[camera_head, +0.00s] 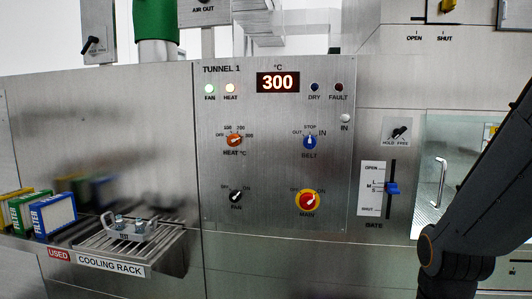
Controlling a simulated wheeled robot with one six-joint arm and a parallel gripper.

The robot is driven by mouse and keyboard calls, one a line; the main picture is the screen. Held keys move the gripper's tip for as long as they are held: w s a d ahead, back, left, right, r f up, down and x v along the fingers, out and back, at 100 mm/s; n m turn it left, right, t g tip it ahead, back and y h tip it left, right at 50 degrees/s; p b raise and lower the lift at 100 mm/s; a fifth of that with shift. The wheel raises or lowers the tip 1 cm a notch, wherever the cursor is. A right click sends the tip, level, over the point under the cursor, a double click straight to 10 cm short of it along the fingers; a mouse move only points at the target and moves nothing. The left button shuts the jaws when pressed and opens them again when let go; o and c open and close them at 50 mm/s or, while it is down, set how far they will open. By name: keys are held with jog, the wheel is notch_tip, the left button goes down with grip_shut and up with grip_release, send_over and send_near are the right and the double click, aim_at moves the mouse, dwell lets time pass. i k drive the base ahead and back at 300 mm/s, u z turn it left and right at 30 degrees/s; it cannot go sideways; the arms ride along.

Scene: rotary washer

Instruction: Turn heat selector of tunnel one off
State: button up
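The heat selector (235,141) of tunnel one is a small orange-red knob at the left of the steel TUNNEL 1 panel (220,110). It is labelled HEAT °C, with OFF at its left and temperature marks over its top and right. Its pointer appears turned toward the right-hand marks, but it is too small to be sure. The red display (278,83) reads 300. The FAN lamp is lit green and the HEAT lamp (230,89) is lit pale orange. My dark arm enters at the right, well apart from the knob. My gripper is out of view.
Nearby controls are the blue BELT knob (310,142), black FAN knob (235,197), red-and-yellow MAIN switch (307,202) and blue GATE slider (392,188). The cooling rack (165,246) juts out at lower left, beside filter boxes (54,215). The panel front is unobstructed.

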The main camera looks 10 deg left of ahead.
aim_at(234, 141)
jog(key=z, duration=0.05)
jog(key=k, duration=1.1)
jog(key=u, duration=1.15)
jog(key=i, duration=1.25)
jog(key=z, duration=0.5)
